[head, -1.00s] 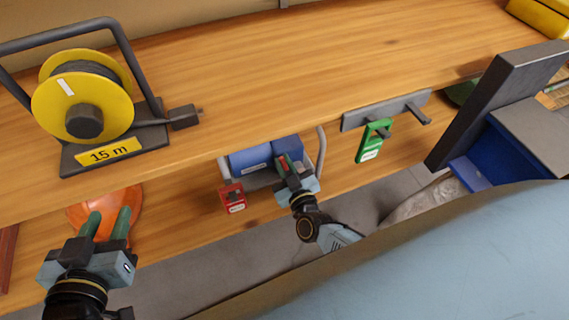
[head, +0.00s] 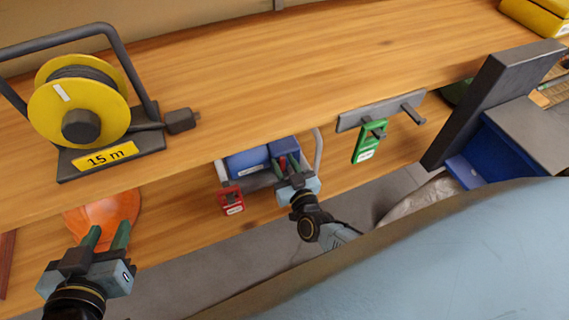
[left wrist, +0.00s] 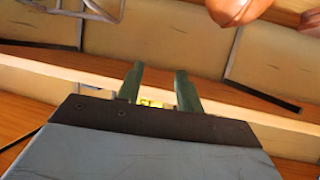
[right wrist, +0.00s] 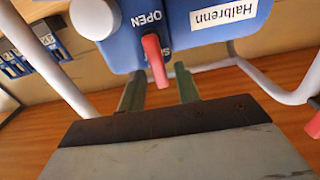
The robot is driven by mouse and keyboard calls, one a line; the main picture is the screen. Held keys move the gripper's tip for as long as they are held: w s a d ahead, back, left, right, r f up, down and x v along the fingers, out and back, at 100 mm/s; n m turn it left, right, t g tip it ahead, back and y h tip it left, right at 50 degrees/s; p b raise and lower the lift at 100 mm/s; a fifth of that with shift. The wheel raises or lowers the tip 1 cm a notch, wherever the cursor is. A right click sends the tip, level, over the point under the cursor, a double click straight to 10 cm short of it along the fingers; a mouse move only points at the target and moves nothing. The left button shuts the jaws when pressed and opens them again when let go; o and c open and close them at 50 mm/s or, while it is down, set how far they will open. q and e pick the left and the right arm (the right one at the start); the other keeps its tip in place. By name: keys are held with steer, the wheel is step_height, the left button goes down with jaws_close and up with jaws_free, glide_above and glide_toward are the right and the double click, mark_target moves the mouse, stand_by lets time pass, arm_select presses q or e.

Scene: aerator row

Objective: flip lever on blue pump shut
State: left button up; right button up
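The blue pump (head: 248,161) sits on the lower level under the bench top's front edge. In the right wrist view its blue body (right wrist: 205,20) shows a white "Halbrenn" label and the word OPEN. Its red lever (right wrist: 154,60) hangs down beside OPEN and partly covers another word starting with S. My right gripper (right wrist: 161,85) is open in front of the pump, with the lever's tip between or just beyond its fingertips; contact cannot be told. In the head view this gripper (head: 290,166) partly hides the pump. My left gripper (head: 107,236) is open and empty at the left.
A yellow cable reel (head: 80,110) stands on the bench (head: 300,70). An orange helmet (head: 103,213) lies behind my left gripper. Pale tubes flank the pump.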

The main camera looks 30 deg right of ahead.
steer(key=shift+o, duration=0.2)
